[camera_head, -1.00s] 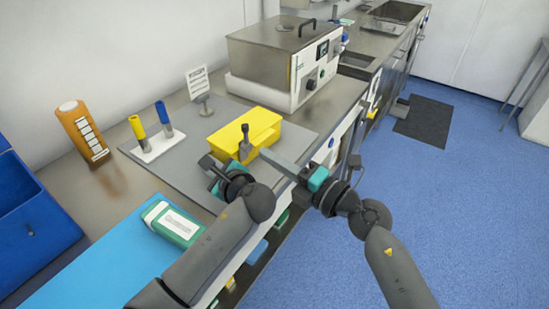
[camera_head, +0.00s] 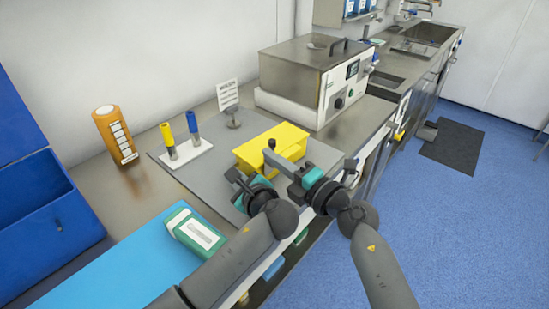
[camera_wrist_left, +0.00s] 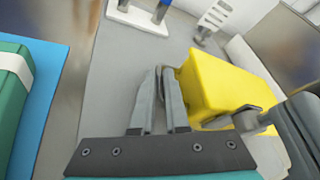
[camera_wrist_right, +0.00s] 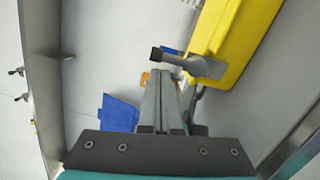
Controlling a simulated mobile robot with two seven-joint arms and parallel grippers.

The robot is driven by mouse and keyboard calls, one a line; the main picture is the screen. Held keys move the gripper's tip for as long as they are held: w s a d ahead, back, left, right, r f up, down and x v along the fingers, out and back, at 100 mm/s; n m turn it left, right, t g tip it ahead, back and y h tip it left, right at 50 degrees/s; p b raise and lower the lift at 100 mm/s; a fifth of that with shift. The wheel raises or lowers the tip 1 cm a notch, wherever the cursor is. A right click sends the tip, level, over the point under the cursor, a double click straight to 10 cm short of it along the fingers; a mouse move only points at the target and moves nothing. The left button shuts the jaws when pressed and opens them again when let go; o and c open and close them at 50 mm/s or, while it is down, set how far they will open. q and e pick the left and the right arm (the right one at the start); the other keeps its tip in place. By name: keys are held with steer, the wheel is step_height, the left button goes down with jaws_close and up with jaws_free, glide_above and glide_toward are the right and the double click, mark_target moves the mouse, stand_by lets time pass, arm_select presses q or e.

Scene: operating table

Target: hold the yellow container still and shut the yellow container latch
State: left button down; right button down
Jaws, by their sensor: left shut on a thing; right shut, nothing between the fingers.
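The yellow container (camera_head: 282,137) stands on the grey mat, with its grey latch at the front; the latch's dark tip (camera_head: 271,143) sticks up by the rim. The latch (camera_wrist_right: 195,65) also shows in the right wrist view, standing off the container's side. My left gripper (camera_head: 239,180) is at the container's near left side. In the left wrist view its fingers (camera_wrist_left: 160,95) are closed against the container's edge (camera_wrist_left: 195,85); the exact contact is hard to see. My right gripper (camera_head: 272,156) is shut and empty, its fingertips close beside the latch; touching cannot be told.
A steel bath (camera_head: 310,75) stands behind. A green-white box (camera_head: 195,232) lies on the blue mat (camera_head: 120,265).

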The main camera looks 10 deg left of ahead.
arm_select(q)
steer(key=shift+f, duration=0.1)
arm_select(e)
steer(key=shift+w+d+r+m, duration=0.15)
steer(key=shift+w+m, duration=0.05)
steer(key=shift+m, duration=0.4)
steer(key=shift+w+d+r+m, duration=0.1)
steer(key=shift+w+m, duration=0.1)
steer(key=shift+m, duration=0.4)
steer(key=shift+w+d+r+m, duration=0.1)
steer(key=shift+w+d+m, duration=0.2)
steer(key=shift+m, duration=0.6)
steer(key=shift+w+d+f+m+g, duration=0.15)
steer(key=shift+w+d+f+m, duration=0.4)
steer(key=shift+m, duration=1.6)
steer(key=shift+w+d+f+m+g, duration=0.25)
steer(key=shift+w+m, duration=0.55)
steer(key=shift+m, duration=1.3)
steer(key=shift+w+d+f+m+g, duration=0.1)
steer(key=shift+w+d+f+m, duration=0.45)
steer(key=shift+m, duration=1.6)
steer(key=shift+w+a+r, duration=0.1)
steer(key=shift+a, duration=0.05)
steer(key=v, duration=1)
steer(key=shift+r, duration=0.25)
steer(key=shift+a, duration=0.1)
